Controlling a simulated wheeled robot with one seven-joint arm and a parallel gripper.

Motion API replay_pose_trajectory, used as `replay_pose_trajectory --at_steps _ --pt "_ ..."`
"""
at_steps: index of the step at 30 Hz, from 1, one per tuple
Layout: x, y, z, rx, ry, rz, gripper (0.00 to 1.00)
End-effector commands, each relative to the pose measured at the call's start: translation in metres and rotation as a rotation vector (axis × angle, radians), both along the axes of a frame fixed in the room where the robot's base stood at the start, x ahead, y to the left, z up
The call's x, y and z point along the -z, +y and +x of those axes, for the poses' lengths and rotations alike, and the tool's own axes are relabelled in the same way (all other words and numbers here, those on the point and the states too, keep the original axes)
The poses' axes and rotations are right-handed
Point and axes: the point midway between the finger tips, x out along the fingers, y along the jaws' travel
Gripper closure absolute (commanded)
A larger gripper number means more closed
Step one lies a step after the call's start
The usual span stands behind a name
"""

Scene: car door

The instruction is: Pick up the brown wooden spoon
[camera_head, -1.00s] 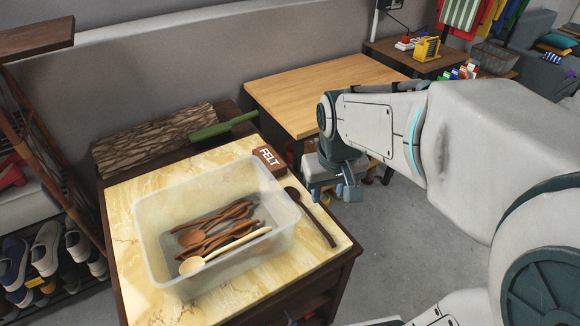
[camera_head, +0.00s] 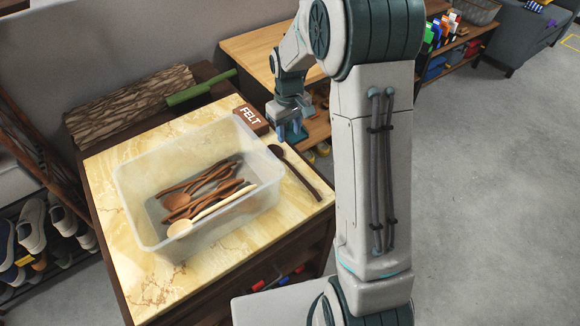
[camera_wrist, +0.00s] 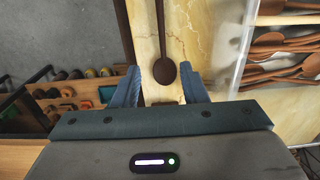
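A dark brown wooden spoon (camera_head: 299,174) lies on the marble-look tabletop, to the right of the clear plastic bin. In the wrist view its bowl (camera_wrist: 164,71) shows between my two blue fingers, with the handle running away upward. My gripper (camera_head: 291,134) is open and empty, off the table's right edge near the spoon's bowl end. In the wrist view the open fingers (camera_wrist: 160,68) appear on both sides of the bowl; the height gap is hard to judge. Several brown spoons and a pale one (camera_head: 180,228) lie inside the bin (camera_head: 152,238).
A brown block marked FELT (camera_head: 250,118) stands at the table's back right corner. A green-handled item (camera_head: 200,90) and a bark-textured piece (camera_head: 130,103) lie behind the table. A wooden table (camera_head: 245,45) stands farther back.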

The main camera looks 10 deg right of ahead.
Motion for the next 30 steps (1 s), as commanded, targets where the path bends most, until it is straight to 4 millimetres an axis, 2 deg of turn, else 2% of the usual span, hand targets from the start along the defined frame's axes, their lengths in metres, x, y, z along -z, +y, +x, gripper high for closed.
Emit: replay_pose_trajectory --at_steps 3,9,17,24,30 --pt "0.027 0.000 -0.002 0.001 0.008 0.000 0.61" --pt "0.060 0.000 -0.002 0.001 0.005 0.000 0.61" --pt "0.079 0.000 -0.004 0.002 0.003 0.000 0.61" --pt "0.114 0.000 -0.010 0.002 0.003 0.000 0.61" --pt "0.123 0.000 -0.010 0.002 0.000 0.000 0.61"
